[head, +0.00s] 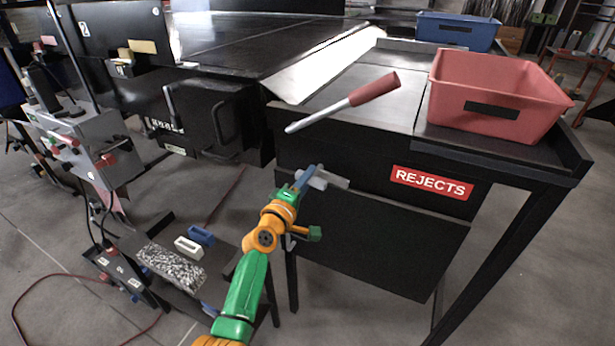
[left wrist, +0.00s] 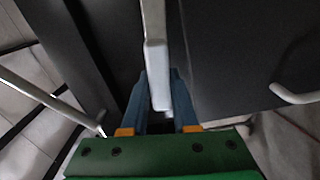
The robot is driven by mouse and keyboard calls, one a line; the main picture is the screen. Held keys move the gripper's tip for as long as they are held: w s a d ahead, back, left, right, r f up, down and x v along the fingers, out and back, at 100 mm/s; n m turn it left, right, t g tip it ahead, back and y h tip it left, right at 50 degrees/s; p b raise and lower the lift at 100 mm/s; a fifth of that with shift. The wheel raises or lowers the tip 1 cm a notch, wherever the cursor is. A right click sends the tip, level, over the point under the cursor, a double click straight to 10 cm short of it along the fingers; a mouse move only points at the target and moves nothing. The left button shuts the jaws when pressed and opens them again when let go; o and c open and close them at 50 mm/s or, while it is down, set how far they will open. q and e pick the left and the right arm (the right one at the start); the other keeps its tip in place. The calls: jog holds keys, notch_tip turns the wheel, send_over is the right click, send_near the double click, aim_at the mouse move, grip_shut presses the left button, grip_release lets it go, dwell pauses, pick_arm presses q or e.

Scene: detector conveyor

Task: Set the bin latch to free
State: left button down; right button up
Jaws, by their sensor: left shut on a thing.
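A light grey latch bar (head: 331,180) sticks out from the front of the black bin under the conveyor end, left of the red REJECTS label (head: 432,183). My left gripper (head: 309,173), with blue fingers, is shut on this latch. In the left wrist view the pale latch bar (left wrist: 156,55) runs down between the two blue fingertips of my gripper (left wrist: 158,92). Part of the latch is hidden by the fingers in the head view. I see no readable marking for its setting. My right gripper is not in view.
A lever with a red grip (head: 374,89) slants above the latch. A red bin (head: 500,97) and a blue bin (head: 456,31) stand on the table. A small stand (head: 222,254) with a speckled block (head: 171,264) is at lower left. Floor shows around it.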

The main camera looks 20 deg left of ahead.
pick_arm(q)
jog(key=shift+n, duration=0.9)
jog(key=c, duration=0.7)
grip_release()
jog(key=shift+w, duration=0.1)
jog(key=s+p, duration=0.1)
jog(key=s, duration=0.6)
jog(key=shift+s+a, duration=0.1)
jog(key=shift+f, duration=0.15)
